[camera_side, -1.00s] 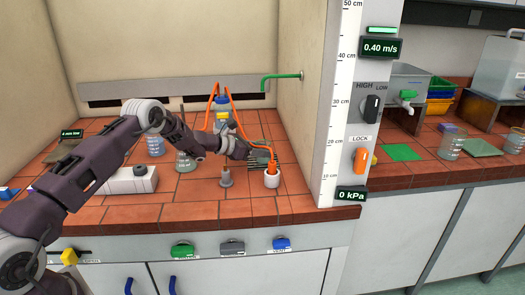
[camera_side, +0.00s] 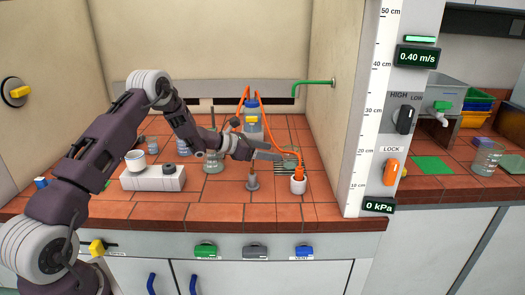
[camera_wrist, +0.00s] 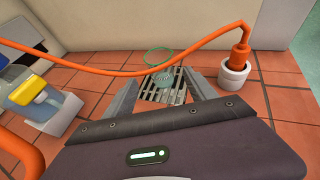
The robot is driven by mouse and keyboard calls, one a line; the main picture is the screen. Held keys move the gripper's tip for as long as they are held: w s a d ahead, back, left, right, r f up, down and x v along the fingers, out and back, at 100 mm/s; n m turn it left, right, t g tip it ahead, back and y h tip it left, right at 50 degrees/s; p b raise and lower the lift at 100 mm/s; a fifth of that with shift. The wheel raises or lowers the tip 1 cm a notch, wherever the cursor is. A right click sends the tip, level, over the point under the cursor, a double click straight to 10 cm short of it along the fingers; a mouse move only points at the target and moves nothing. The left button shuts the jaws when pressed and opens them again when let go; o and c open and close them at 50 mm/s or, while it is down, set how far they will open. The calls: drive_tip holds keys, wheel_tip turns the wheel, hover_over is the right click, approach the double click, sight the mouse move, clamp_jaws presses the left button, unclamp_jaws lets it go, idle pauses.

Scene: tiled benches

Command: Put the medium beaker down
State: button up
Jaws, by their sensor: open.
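My gripper (camera_wrist: 165,80) is open in the wrist view, its two grey fingers spread above a slotted metal grate (camera_wrist: 150,96). A small clear glass-like shape with a green ring (camera_wrist: 158,50) shows on the far side of the grate, between and beyond the fingertips. It may be the medium beaker, but its outline is faint. In the side view my gripper (camera_side: 268,154) reaches low to the right, beside the grate (camera_side: 290,166).
An orange hose (camera_wrist: 130,72) crosses the wrist view to an orange plug in a white cup (camera_wrist: 234,76). A blue-capped bottle (camera_side: 252,128) stands behind the gripper. A grey stand (camera_side: 252,184) is in front. A white block (camera_side: 150,181) is left. Front tiles are clear.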

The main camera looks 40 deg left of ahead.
drive_tip(key=shift+v, duration=1.6)
drive_tip(key=s+d+r+m+g+h, duration=0.25)
drive_tip(key=d+r+m, duration=0.45)
drive_tip(key=d+r, duration=0.4)
drive_tip(key=s+d+r+m+g, duration=0.2)
drive_tip(key=s+d+r+m, duration=0.3)
drive_tip(key=s, duration=0.3)
drive_tip(key=s+d+r+m+g, duration=0.3)
drive_tip(key=s+d+m, duration=0.3)
drive_tip(key=s+d, duration=0.2)
drive_tip(key=s+d+m+g+y, duration=0.1)
drive_tip(key=s+d+m+y, duration=0.15)
drive_tip(key=s+m, duration=0.9)
drive_tip(key=s+a+f+m+t+y, duration=0.1)
drive_tip(key=s+a+y, duration=0.4)
drive_tip(key=s, duration=0.9)
drive_tip(key=shift+s+a+f+m, duration=0.15)
drive_tip(key=shift+a+f+m, duration=0.5)
drive_tip(key=shift+a, duration=0.55)
